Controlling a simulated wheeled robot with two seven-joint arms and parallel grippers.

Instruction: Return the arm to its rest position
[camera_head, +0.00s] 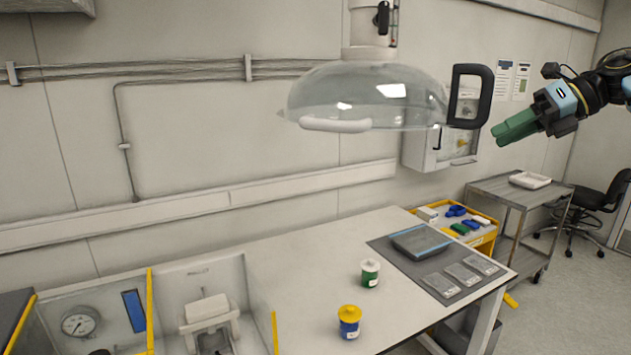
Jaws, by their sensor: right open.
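My right gripper (515,127) has green fingers and is raised in the air at the upper right. It is to the right of the black handle (471,96) on the clear dome hood, with a gap between them in the picture. It is open, and nothing shows between its fingers. My right arm comes in from the right edge. My left gripper is not in view.
A white table (315,262) holds a green-and-white jar (370,273), a blue jar with yellow lid (349,321), and a dark mat (384,247). The clear hood (375,92) hangs above. A metal cart (490,190) and a black chair (603,205) stand right.

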